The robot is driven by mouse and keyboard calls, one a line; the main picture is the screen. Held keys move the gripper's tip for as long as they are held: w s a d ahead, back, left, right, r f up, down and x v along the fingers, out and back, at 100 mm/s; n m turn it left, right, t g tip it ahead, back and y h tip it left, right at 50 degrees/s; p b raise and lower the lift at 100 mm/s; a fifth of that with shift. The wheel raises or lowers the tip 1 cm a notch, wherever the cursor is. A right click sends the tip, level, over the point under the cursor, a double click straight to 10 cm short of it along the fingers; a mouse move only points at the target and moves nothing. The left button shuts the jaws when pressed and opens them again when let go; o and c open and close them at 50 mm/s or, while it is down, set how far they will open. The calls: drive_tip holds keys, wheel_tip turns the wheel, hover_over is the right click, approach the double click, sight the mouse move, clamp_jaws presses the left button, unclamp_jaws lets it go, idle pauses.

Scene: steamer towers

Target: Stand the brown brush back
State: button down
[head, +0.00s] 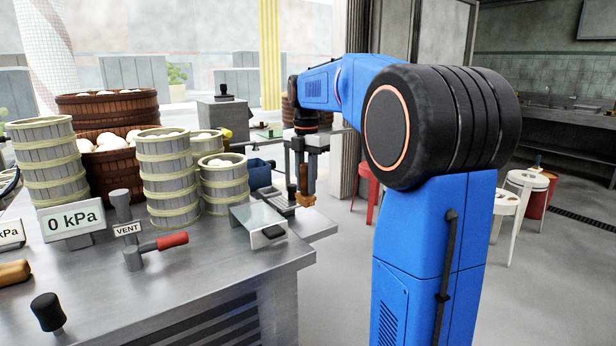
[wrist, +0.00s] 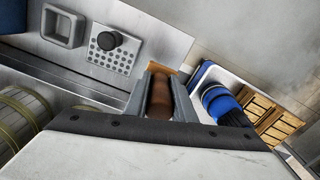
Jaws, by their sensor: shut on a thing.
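The brown brush (head: 306,183) hangs upright from my gripper (head: 304,160) in the head view, over the far right end of the steel counter. In the wrist view its brown handle (wrist: 160,98) lies between the two grey fingers of my gripper (wrist: 158,92). The gripper is shut on it. The brush's lower end is at or just above the counter edge; I cannot tell whether it touches. A blue container (head: 260,172) stands just left of the brush.
Steamer towers (head: 166,175), a clear guard (head: 262,216) and a red-handled vent valve (head: 172,241) crowd the counter to the left. The wrist view shows a perforated plate (wrist: 122,62) with a black knob (wrist: 109,40), a grey square dish (wrist: 63,27) and wooden crates (wrist: 278,118). Stools (head: 527,182) stand right.

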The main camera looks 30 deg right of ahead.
sight(308, 205)
drive_tip(key=shift+s+d+f, duration=0.1)
drive_tip(key=shift+s+f, duration=0.1)
drive_tip(key=shift+s, duration=0.1)
drive_tip(key=shift+f, duration=0.1)
drive_tip(key=shift+f, duration=2.9)
drive_tip(key=shift+f, duration=0.45)
drive_tip(key=c, duration=1.4)
unclamp_jaws()
wheel_tip(308, 205, up, 17)
drive_tip(key=shift+r, duration=0.2)
